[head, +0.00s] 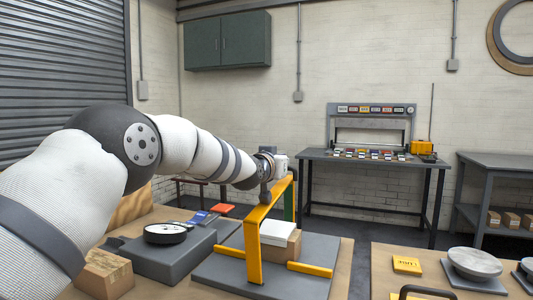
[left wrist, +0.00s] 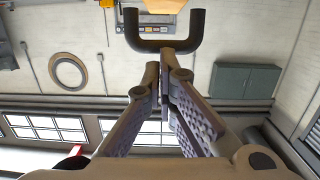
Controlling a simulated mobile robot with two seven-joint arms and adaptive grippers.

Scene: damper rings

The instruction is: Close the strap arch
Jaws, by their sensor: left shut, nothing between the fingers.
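The strap arch (head: 253,252) is a yellow frame standing over a grey base plate (head: 210,275), its top bar sloping up and back to the right. A green post (head: 290,203) stands at its far end. A carton with a white top (head: 277,232) sits under the arch. My left gripper (head: 267,195) is at the top bar, its fingers pointing down and partly hidden by the wrist. In the left wrist view the fingers (left wrist: 160,75) are shut and empty. A dark U-shaped bar (left wrist: 165,45) lies just beyond the fingertips; contact cannot be told. My right gripper is out of view.
A grey block with a black-rimmed dial (head: 165,233) and a small carton (head: 104,274) stand left of the arch. Blue (head: 199,217) and red (head: 222,208) pieces lie behind. A second table at right holds a yellow card (head: 407,265) and a round metal disc (head: 474,262).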

